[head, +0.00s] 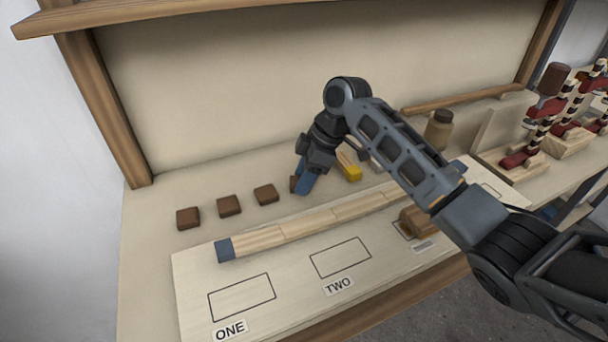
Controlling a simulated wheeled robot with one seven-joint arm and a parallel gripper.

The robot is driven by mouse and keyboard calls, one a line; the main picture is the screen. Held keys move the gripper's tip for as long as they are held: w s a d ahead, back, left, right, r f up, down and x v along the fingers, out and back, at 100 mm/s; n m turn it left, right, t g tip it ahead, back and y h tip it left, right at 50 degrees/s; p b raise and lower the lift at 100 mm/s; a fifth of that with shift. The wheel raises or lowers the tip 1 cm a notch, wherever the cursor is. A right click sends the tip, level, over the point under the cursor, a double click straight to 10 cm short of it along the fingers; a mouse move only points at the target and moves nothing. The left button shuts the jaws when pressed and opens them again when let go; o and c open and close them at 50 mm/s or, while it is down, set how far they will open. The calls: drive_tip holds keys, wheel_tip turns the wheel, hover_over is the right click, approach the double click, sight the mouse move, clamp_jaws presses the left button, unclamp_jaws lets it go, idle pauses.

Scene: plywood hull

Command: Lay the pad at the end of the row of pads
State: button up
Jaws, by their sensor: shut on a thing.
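Three brown square pads lie in a spaced row on the bench: the left one (188,218), the middle one (229,205) and the right one (265,193). My gripper (303,184) points down to the right of this row, in line with it. It is shut on another brown pad (293,184), which shows only in part at the left of the blue fingertips. The fingers hide the rest of it. The held pad is low, at or just above the bench; I cannot tell if it touches. A gap separates it from the right pad.
A yellow-ended wooden block (349,170) is close right of my gripper. A jar (439,131) and wooden stands (510,161) are farther right.

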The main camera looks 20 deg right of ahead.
drive_tip(key=o, duration=1.1)
drive_tip(key=shift+f, duration=0.1)
drive_tip(key=b+v, duration=0.1)
drive_tip(key=v, duration=1.1)
